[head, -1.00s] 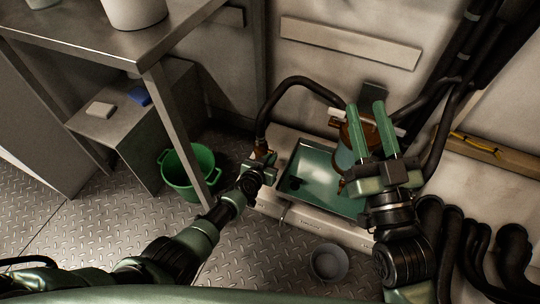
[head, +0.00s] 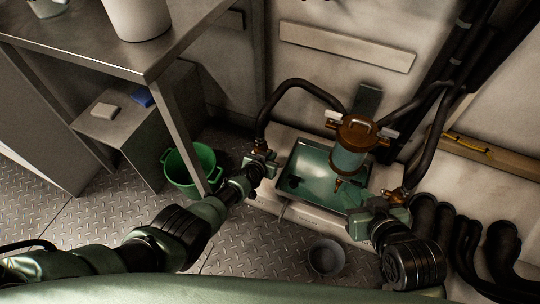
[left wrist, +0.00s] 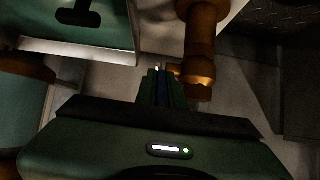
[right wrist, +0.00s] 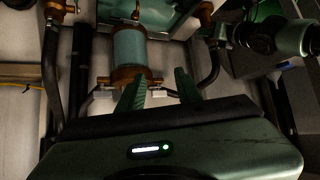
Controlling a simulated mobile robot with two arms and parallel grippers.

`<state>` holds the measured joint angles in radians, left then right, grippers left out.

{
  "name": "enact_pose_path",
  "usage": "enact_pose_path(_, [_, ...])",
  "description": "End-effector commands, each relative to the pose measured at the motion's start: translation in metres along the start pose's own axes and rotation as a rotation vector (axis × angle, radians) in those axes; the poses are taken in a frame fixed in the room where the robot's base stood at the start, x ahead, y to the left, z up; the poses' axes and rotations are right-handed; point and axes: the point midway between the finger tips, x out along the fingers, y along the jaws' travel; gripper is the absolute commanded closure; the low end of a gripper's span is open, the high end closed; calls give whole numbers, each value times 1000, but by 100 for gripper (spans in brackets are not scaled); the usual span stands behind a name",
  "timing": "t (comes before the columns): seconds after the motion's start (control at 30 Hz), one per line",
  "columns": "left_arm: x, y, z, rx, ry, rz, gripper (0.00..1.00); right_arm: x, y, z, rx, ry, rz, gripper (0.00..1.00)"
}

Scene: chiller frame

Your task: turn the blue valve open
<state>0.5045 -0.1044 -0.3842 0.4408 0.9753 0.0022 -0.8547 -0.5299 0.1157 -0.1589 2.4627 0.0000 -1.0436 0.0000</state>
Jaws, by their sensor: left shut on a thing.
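My left gripper (head: 256,165) is at the brass valve fitting (head: 262,147) at the left end of the frame, where a black hose joins. In the left wrist view its fingers (left wrist: 162,88) are closed together on a thin blue valve handle (left wrist: 161,74), mostly hidden between them. The brass pipe (left wrist: 198,50) stands just right of the fingers. My right gripper shows in the right wrist view (right wrist: 160,88) with its fingers apart and nothing between them. In the head view its fingers are hidden; its body (head: 380,217) is at the frame's front right corner.
A teal canister (head: 348,158) with a brass lid (head: 358,132) stands over a green tray (head: 302,196). Another brass fitting (head: 398,194) is beside my right gripper. A green bucket (head: 170,182) and grey bowl (head: 327,258) stand on the floor. A metal table (head: 150,65) is at left.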

Motion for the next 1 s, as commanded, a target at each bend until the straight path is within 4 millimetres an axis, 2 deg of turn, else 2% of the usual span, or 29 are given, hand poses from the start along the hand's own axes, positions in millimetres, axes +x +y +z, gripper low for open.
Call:
enact_pose_path(0.37, [0,1,2,0,-4,2,100,0,0,2,0,-8,1,65])
enact_pose_path(0.4, [0,1,2,0,-4,2,88,0,0,2,0,-8,1,65])
enact_pose_path(0.47, [0,1,1,0,-4,2,72,0,0,2,0,-8,1,65])
enact_pose_path(0.5, [0,1,1,0,-3,2,69,0,0,2,0,-7,1,65])
enact_pose_path(0.83, [-1,0,0,0,-1,0,69,-1,0,4,0,-17,0,65])
enact_pose_path(1.0, [-6,0,-1,-1,-2,0,69,-8,2,20,2,-104,5,65])
